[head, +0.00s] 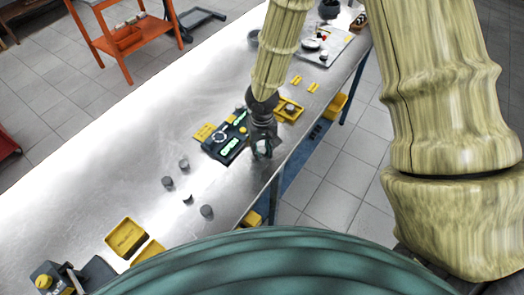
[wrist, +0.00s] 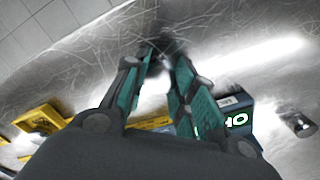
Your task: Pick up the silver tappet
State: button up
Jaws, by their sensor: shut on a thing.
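My gripper (head: 262,152) is above the near part of the steel bench, just right of the dark tray. In the wrist view its two teal fingers (wrist: 165,58) come close together at the tips. They are shut on a small silvery thing, taken as the silver tappet; it is mostly hidden and blurred against the shiny bench. Several small grey cylinders stand apart on the bench, among them one (head: 184,164) and another (head: 206,211). One grey cylinder (wrist: 302,125) also shows at the right of the wrist view.
The dark tray (head: 222,152) with bright green-white marks lies left of my gripper. A yellow bin (head: 290,116) is behind it, and a yellow tray (head: 126,237) is at the front left. The bench's left middle (head: 110,165) is clear. An orange cart (head: 125,38) stands beyond.

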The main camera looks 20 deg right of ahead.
aim_at(262, 149)
jog(key=shift+r, duration=0.15)
jog(key=shift+r+b, duration=0.95)
jog(key=shift+r, duration=0.7)
jog(key=s+r+b, duration=0.1)
jog(key=s+b, duration=0.2)
jog(key=s, duration=1)
jog(key=shift+s+a+r, duration=0.2)
jog(key=shift+a+r, duration=0.05)
jog(key=shift+a, duration=0.2)
jog(key=shift+p, duration=0.35)
jog(key=p, duration=0.5)
jog(key=shift+s+r, duration=0.1)
jog(key=shift+s, duration=0.3)
jog(key=shift+s+p, duration=0.1)
jog(key=shift+p, duration=0.5)
